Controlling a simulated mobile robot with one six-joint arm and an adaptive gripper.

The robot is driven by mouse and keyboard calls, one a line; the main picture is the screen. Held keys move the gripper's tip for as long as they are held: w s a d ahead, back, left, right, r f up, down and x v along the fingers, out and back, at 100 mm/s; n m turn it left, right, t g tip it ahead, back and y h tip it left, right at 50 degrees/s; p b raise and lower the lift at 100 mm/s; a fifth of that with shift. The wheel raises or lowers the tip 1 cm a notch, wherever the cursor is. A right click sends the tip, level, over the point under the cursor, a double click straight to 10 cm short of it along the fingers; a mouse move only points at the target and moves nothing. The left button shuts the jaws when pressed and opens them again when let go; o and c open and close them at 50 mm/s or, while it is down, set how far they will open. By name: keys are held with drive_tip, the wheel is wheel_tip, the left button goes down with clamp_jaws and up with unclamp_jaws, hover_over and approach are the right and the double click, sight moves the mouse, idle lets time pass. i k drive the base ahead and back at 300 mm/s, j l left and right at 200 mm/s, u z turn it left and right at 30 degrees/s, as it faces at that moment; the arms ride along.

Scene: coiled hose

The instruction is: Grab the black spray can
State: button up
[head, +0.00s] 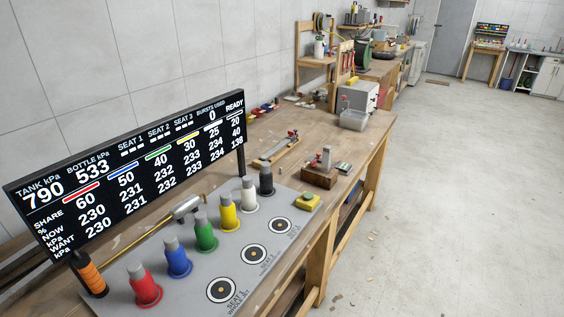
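The black spray can (266,182) stands upright at the far end of a row of coloured cans on a grey board (185,285) on the workbench. It has a grey top and a dark base. A white can (249,196) stands just to its left and nearer. My gripper is not visible in this view, so its place relative to the black can does not show.
Yellow (229,216), green (205,235), blue (178,262) and red (146,289) cans continue the row. A display panel (130,170) stands behind them. The floor (450,200) at right is mostly open.

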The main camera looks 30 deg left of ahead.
sight(266, 175)
drive_tip(key=i+u, duration=0.2)
drive_tip(key=i, duration=0.4)
drive_tip(key=i+l+u, duration=0.2)
drive_tip(key=i, duration=0.4)
drive_tip(key=i+l+u, duration=0.2)
drive_tip(key=i, duration=0.4)
drive_tip(key=i+j+u, duration=0.1)
drive_tip(key=u, duration=0.35)
drive_tip(key=i+u, duration=0.3)
drive_tip(key=u, duration=0.2)
drive_tip(key=i+u, duration=0.2)
drive_tip(key=u, duration=0.25)
drive_tip(key=i+l+u, duration=0.1)
drive_tip(key=u, duration=0.35)
drive_tip(key=i+l+u, duration=0.2)
drive_tip(key=u, duration=0.25)
